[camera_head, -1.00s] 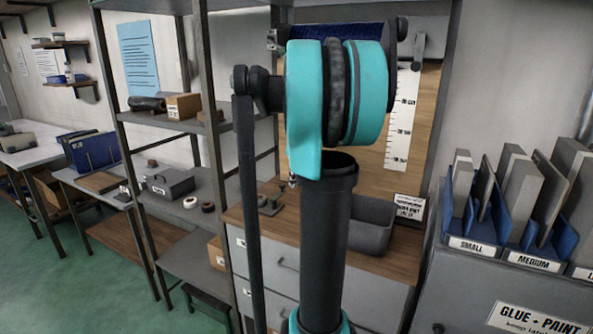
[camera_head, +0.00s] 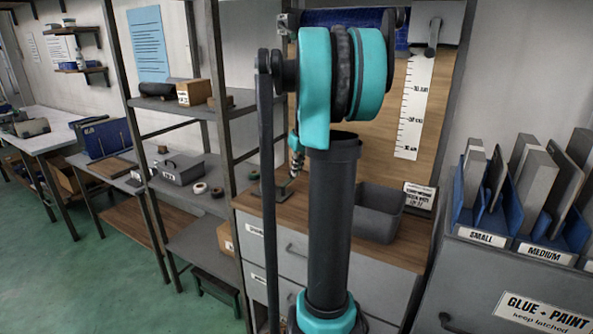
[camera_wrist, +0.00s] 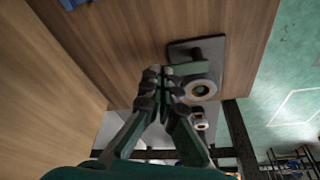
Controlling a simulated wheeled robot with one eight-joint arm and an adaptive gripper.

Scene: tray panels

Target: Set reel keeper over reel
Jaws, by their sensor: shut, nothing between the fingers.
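My gripper (camera_wrist: 165,80) is shut and empty in the wrist view, its fingertips together over the wooden counter. Just beyond its tips is a dark plate (camera_wrist: 182,47) with a dark post and a green block (camera_wrist: 188,69). In the head view the dark plate (camera_head: 287,187) is partly hidden behind my arm. I cannot tell which piece is the reel keeper, nor whether gripper and plate touch.
The counter (camera_head: 400,250) carries a grey bin (camera_head: 380,215) to the right of my arm. Left of it, a shelf rack holds a grey toolbox (camera_head: 178,170) and two small rings (camera_head: 208,190). A rack of boards (camera_head: 535,185) stands at right.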

